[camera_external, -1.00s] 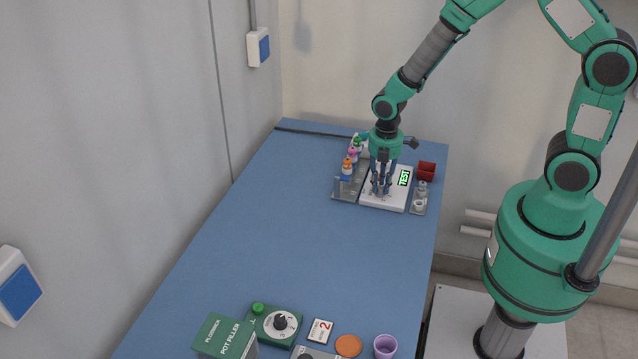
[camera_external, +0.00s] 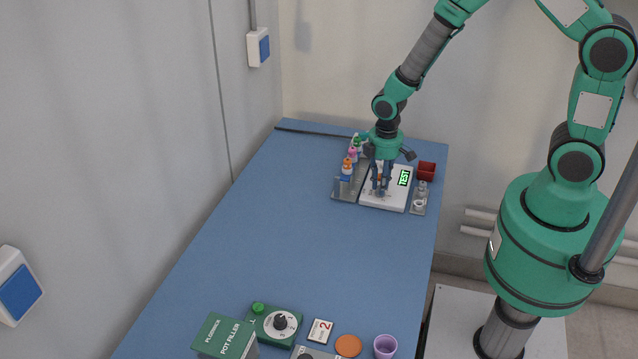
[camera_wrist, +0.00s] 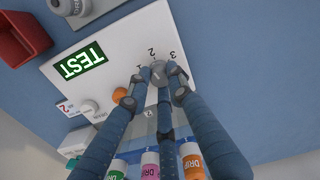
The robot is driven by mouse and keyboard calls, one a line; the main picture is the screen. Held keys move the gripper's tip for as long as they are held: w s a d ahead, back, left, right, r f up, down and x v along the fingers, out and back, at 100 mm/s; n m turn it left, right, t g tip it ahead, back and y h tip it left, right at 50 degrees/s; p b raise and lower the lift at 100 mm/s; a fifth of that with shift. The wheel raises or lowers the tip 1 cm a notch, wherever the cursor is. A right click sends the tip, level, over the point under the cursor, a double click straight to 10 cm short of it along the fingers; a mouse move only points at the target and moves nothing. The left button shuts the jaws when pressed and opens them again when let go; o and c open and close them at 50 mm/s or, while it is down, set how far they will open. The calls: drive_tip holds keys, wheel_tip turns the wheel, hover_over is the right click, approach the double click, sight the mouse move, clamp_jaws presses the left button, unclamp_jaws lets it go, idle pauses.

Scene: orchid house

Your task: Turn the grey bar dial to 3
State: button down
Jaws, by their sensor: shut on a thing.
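The grey bar dial (camera_wrist: 158,73) sits on a white panel (camera_wrist: 115,48) with the marks 1, 2 and 3 printed around it. In the wrist view my gripper (camera_wrist: 158,80) is shut on the dial, its fingers on either side of it. The fingers cover much of the dial, and I cannot tell which mark its bar points to. In the external view my gripper (camera_external: 381,188) points down onto the white panel (camera_external: 385,203), hiding the dial. A green display (camera_wrist: 82,60) on the panel reads TEST; it also shows in the external view (camera_external: 404,177).
A green pot filler box (camera_external: 225,335) is at the near end. The blue table's middle is clear.

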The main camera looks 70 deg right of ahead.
drive_tip(key=m+p, duration=0.1)
drive_tip(key=m, duration=0.6)
drive_tip(key=shift+r, duration=0.1)
drive_tip(key=m+p, duration=0.1)
drive_tip(key=m, duration=0.5)
drive_tip(key=shift+m, duration=0.3)
drive_tip(key=c, duration=1.6)
unclamp_jaws()
drive_tip(key=shift+o, duration=0.2)
wheel_tip(320, 180, up, 12)
